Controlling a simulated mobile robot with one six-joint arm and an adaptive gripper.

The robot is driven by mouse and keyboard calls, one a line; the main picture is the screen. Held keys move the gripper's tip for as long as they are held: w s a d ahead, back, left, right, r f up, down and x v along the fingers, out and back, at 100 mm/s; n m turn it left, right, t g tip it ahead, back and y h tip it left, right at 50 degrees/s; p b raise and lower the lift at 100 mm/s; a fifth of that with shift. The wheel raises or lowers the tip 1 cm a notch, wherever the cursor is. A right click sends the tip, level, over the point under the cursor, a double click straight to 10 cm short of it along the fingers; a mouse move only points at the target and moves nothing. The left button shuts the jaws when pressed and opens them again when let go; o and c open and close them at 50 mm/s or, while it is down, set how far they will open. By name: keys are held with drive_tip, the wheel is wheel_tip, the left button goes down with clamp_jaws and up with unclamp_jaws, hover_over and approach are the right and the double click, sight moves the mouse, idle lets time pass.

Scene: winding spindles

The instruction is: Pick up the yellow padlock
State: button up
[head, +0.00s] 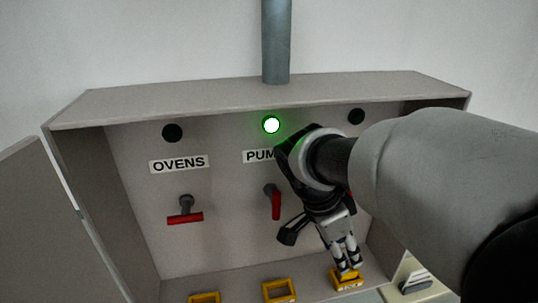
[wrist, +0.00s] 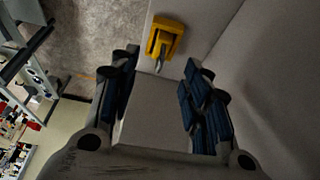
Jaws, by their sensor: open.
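A yellow padlock (wrist: 166,33) shows at the top of the wrist view, just beyond my fingertips, with a grey curved part at its lower end. In the head view a yellow piece (head: 346,281) lies at the bottom right of the cabinet, right under my gripper (head: 348,264); it looks like the same padlock, partly covered by the fingers. My gripper also shows in the wrist view (wrist: 162,64), its two dark fingers apart with nothing between them. Whether a fingertip touches the padlock cannot be told.
Two more yellow pieces stand along the cabinet's lower edge, at the middle (head: 279,291) and left (head: 204,297). The grey cabinet (head: 270,92) has red handles (head: 185,217) and a lit green lamp (head: 271,125). Its side wall is close to the right of my fingers.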

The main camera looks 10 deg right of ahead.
drive_tip(key=shift+m, duration=0.3)
drive_tip(key=b+x, duration=0.1)
drive_tip(key=x, duration=0.6)
drive_tip(key=shift+w+d+f+b, duration=0.15)
drive_tip(key=shift+d+f+b, duration=0.15)
drive_tip(key=shift+b, duration=0.1)
drive_tip(key=shift+r, duration=0.1)
clamp_jaws()
